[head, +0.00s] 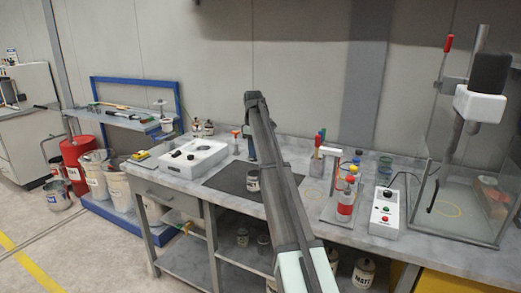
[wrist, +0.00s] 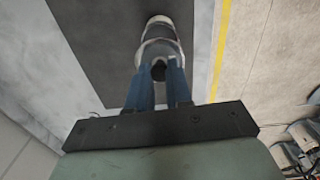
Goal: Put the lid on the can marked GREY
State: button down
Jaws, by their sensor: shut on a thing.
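A small can (head: 253,181) with a dark body and pale label stands on the black mat on the bench; its lettering is too small to read. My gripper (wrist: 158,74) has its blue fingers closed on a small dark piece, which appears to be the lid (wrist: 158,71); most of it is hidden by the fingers. In the wrist view a can (wrist: 161,30) with a pale rim lies just beyond the fingertips. I cannot tell whether the lid touches it. In the head view my arm hides part of the mat and the area right of the can.
The black mat (head: 226,178) lies on the grey bench. A white device with knobs (head: 193,157) stands left, and a rack with a red-labelled bottle (head: 345,205) and a control box (head: 385,212) stand right. More cans (head: 363,275) sit on the shelf below.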

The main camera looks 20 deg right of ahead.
notch_tip(320, 180, down, 6)
jog(key=shift+f, duration=0.15)
dwell(0.7)
jog(key=shift+f, duration=0.15)
dwell(1.9)
jog(key=shift+c, duration=2.4)
grip_release()
jog(key=shift+r, duration=3.5)
grip_shut()
